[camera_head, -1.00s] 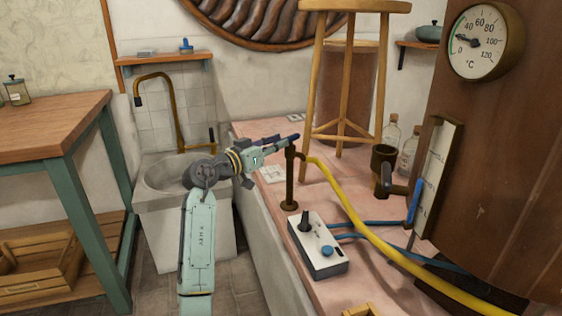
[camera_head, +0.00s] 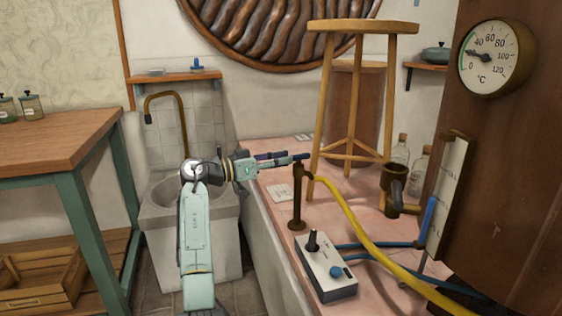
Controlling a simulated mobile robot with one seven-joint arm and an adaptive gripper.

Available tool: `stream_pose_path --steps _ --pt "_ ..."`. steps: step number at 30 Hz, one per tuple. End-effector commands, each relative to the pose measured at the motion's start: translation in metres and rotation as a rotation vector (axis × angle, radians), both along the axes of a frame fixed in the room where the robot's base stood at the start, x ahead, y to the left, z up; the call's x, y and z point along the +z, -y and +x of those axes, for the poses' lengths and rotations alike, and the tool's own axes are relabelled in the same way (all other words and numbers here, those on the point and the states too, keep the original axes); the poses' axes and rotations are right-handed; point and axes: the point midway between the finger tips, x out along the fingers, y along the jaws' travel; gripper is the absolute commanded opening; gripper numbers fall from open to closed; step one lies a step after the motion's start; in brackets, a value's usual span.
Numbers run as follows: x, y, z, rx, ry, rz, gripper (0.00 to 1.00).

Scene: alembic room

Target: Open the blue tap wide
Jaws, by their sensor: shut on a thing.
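A brown standpipe (camera_head: 297,205) rises from the pink counter, with a yellow hose at its top.
A control box (camera_head: 327,270) with a black lever and a blue knob stands in front of the pipe. A wooden stool (camera_head: 351,100) stands close behind on the counter (camera_head: 283,243). A brown vat (camera_head: 500,180) with a gauge stands at right. A sink (camera_head: 170,190) lies left.

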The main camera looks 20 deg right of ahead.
Motion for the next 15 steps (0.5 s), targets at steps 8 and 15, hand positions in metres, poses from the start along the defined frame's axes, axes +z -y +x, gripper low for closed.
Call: stream_pose_path --steps 8,15 --pt "-0.0024 0.0015 -0.0004 -0.002 -0.002 0.004 0.20" --pt "-0.0024 0.0015 -0.0002 -0.001 -0.003 0.004 0.35"
